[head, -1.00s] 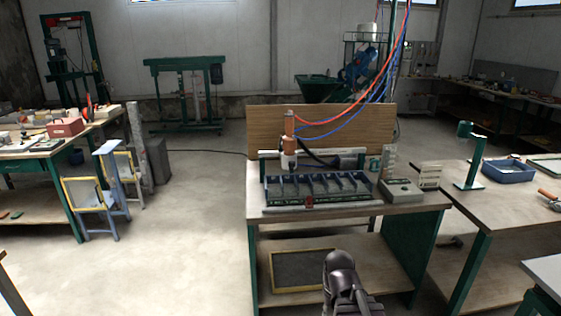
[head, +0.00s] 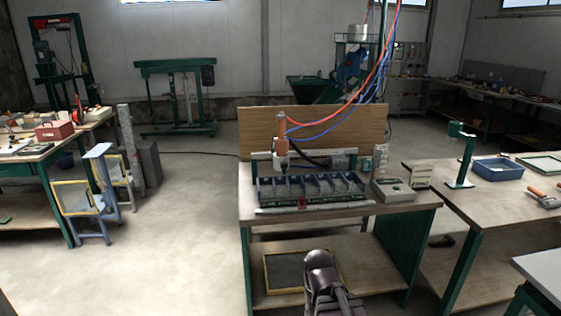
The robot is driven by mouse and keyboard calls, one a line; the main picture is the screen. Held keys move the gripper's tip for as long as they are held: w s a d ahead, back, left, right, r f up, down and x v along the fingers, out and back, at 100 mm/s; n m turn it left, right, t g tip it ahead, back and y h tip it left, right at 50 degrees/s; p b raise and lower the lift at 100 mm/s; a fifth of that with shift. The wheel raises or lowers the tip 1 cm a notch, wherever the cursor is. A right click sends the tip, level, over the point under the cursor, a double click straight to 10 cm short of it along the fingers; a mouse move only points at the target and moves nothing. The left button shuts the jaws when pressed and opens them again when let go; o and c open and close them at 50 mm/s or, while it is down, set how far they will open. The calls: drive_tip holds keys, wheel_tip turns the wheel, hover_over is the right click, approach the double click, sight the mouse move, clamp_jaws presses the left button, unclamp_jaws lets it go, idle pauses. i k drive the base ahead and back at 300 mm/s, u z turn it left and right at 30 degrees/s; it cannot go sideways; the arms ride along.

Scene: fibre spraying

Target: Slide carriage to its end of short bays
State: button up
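The carriage (head: 281,140), with an orange upper body and a pale lower part, stands upright on a horizontal rail (head: 345,159) at the back of the middle bench. It is near the rail's left end, above the left part of a dark blue tray of several open bays (head: 311,187). Red and blue hoses run from it up to the right. A small red piece (head: 302,203) sits at the tray's front. A dark rounded part of my arm shows at the bottom centre, in front of the bench and well short of the carriage. My gripper's fingers cannot be seen.
A wooden board (head: 350,130) stands behind the rail. A grey box (head: 393,190) sits right of the tray. A framed dark panel (head: 285,272) lies on the lower shelf. A side bench (head: 440,178) stands close on the right. The floor (head: 170,240) to the left is open.

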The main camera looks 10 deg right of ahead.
sight(282, 164)
drive_tip(key=z, duration=0.05)
drive_tip(key=i, duration=0.95)
drive_tip(key=u, duration=0.05)
